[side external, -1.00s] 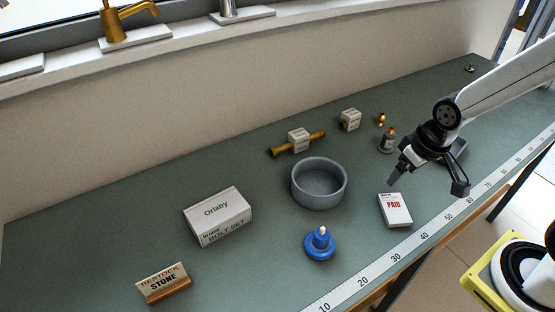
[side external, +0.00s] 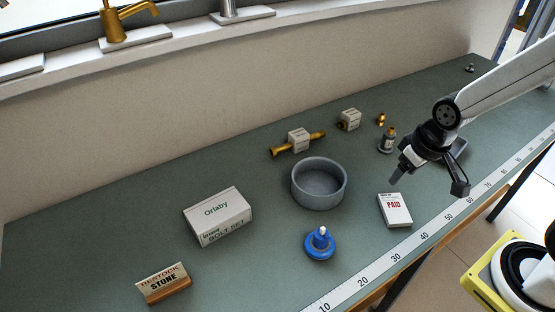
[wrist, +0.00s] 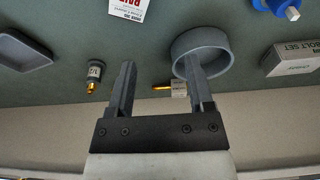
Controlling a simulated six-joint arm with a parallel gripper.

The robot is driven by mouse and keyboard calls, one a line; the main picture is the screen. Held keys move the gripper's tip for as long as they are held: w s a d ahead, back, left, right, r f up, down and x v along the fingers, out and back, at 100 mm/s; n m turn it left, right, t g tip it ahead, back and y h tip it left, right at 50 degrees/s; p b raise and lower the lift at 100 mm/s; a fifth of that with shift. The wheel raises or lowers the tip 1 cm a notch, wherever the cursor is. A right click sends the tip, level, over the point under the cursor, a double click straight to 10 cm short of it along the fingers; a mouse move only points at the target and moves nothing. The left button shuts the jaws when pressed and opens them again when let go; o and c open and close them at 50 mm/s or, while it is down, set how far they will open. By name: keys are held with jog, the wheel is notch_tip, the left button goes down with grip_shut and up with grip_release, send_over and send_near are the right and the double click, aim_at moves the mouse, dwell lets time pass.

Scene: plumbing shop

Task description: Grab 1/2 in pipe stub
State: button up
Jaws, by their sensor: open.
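Several brass pieces carry labels too small to read, so I cannot tell which is the 1/2 in pipe stub. A long brass pipe piece (side external: 313,136) lies through a white label block near the wall. A brass-topped piece stands in a grey labelled holder (side external: 387,145); the holder also shows in the wrist view (wrist: 94,72), left of my fingers. My gripper (side external: 428,182) is open and empty above the bench, right of that holder. It also shows in the wrist view (wrist: 159,64).
A small brass fitting (side external: 381,119) is behind the holder. A grey tray (wrist: 22,50) is at left in the wrist view.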

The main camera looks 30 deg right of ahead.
jog(key=t, duration=0.9)
send_near(392, 129)
notch_tip(392, 129, down, 2)
jog(key=w, duration=0.2)
jog(key=shift+s+d+f+t, duration=0.1)
jog(key=shift+s+f+t, duration=0.1)
jog(key=shift+t, duration=0.4)
jog(key=shift+x, duration=3.9)
jog(key=shift+r, duration=0.1)
grip_shut()
